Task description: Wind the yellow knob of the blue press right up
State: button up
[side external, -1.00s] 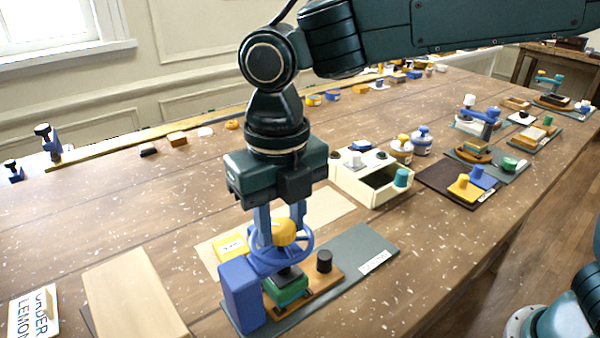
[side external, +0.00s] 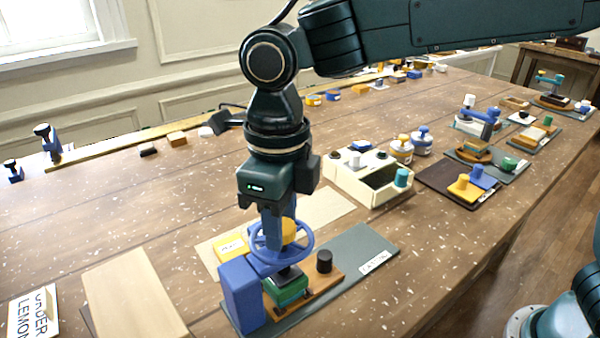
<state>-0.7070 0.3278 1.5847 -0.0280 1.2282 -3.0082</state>
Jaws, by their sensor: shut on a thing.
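The blue press (side external: 241,296) stands on a dark grey base at the front middle of the table. Under the wheel sits a green block (side external: 288,288) on an orange-brown sliding board (side external: 320,291), which also carries a black knob (side external: 324,261).
A pale board (side external: 130,290) lies left of the press, and a yellow block (side external: 230,247) just behind it. A cream box (side external: 365,185) with knobs stands behind right. Bare table lies to the front right.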

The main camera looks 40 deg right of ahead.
jog(key=shift+s+f, duration=0.15)
jog(key=shift+f, duration=0.1)
jog(key=o, duration=1)
jog(key=shift+r, duration=0.1)
jog(key=shift+r, duration=0.15)
jog(key=shift+r, duration=5.9)
